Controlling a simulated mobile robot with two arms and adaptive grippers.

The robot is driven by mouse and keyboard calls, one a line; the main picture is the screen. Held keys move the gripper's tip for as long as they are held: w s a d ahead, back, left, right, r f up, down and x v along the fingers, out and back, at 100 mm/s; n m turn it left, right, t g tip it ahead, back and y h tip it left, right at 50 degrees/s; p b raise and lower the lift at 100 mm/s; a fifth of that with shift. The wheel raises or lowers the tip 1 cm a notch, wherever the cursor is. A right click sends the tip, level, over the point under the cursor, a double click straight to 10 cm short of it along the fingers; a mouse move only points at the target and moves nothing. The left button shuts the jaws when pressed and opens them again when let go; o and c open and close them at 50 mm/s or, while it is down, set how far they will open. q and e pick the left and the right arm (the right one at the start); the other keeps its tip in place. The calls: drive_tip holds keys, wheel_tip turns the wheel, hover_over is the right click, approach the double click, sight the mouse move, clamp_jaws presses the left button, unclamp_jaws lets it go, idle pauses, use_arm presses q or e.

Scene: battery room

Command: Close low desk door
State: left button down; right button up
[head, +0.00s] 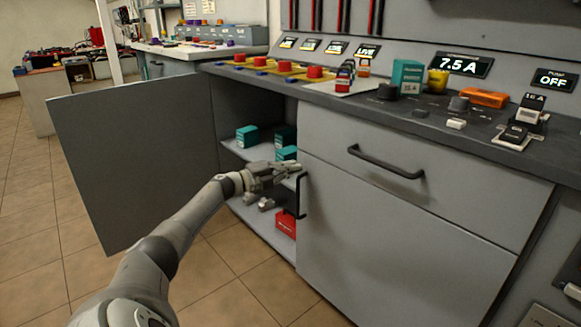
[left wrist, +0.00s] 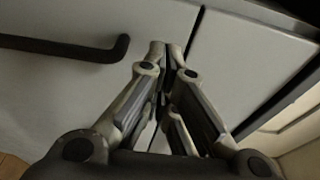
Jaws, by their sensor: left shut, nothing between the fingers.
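The low desk has two grey doors under its worktop. The left door (head: 140,160) stands wide open, swung out to the left, and the compartment behind it is uncovered. The right door (head: 390,235) covers the right part; I cannot tell whether it is fully flush. Its black upright handle (head: 301,195) is at its left edge. My left gripper (head: 292,170) is shut and empty, by the top of that handle. In the left wrist view its fingertips (left wrist: 167,48) are near a dark seam between grey panels, beside a black handle (left wrist: 70,48). Contact is unclear. My right gripper is out of view.
Teal boxes (head: 247,136) and a red box (head: 286,222) sit on the shelves inside. A closed drawer (head: 400,165) with a black handle is above the right door. The worktop (head: 345,98) carries switches and small items. Tiled floor (head: 215,275) is clear in front.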

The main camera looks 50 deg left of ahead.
use_arm(q)
drive_tip(key=s+a, duration=0.7)
drive_tip(key=shift+s+a+f, duration=0.2)
drive_tip(key=shift+s, duration=0.05)
